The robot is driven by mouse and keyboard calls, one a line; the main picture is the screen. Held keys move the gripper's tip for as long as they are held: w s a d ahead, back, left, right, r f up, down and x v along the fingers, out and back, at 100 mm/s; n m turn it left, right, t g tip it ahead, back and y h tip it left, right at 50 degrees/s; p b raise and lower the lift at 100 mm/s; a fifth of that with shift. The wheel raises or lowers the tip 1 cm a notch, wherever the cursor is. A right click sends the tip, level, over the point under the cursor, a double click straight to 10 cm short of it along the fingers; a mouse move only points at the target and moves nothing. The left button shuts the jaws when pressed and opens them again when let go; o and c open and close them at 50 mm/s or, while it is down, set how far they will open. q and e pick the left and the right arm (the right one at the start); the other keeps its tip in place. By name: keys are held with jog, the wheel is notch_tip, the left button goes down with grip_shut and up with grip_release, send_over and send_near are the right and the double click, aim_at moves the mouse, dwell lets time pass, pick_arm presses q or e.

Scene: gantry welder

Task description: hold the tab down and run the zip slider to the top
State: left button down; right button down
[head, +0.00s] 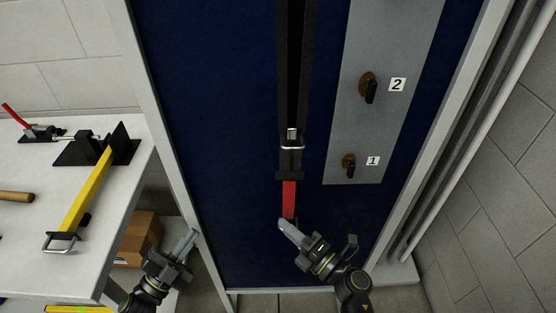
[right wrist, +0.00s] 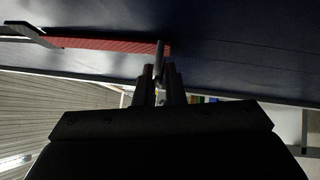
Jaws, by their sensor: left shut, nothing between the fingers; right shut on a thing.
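The zip (head: 279,70) runs vertically down a dark blue panel as two black tapes, apart above the slider. The metal zip slider (head: 292,140) with its wire pull sits at the lower end of the gap. Below it a black end piece holds the red tab (head: 289,196), which hangs down. My right gripper (head: 287,224) is shut on the lower end of the red tab. The right wrist view shows the red tab (right wrist: 100,43) running to the fingertips (right wrist: 160,62). My left gripper (head: 190,241) is shut and empty, low at the left, beside the panel frame and away from the zip.
A grey plate (head: 385,60) with two dark knobs labelled 1 and 2 is right of the zip. A white table (head: 110,200) at the left carries a yellow bar clamp (head: 82,196) and other tools. A cardboard box (head: 137,238) is below it. Grey frame posts flank the panel.

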jog(key=shift+f, duration=0.1)
pick_arm(q)
jog(key=s+d+r+m+g+h, duration=0.25)
jog(key=d+r+m+g, duration=0.4)
jog(key=r+m, duration=0.55)
jog(key=s+d+r+m+g+h, duration=0.1)
jog(key=d+r+m+g+h, duration=0.5)
jog(key=m, duration=1)
jog(key=shift+w+d+r+g+y, duration=0.4)
jog(key=shift+w+d+r, duration=0.3)
jog(key=shift+d+r, duration=0.55)
jog(key=shift+w+d+r+g+y, duration=0.35)
jog(key=shift+w+d+r, duration=0.5)
jog(key=shift+d, duration=0.75)
jog(key=shift+w+d+r+g+y, duration=0.3)
jog(key=shift+w+d+r+g, duration=0.15)
jog(key=shift+d+r, duration=0.9)
jog(key=shift+m, duration=0.3)
notch_tip(320, 180, up, 25)
jog(key=shift+f, duration=0.2)
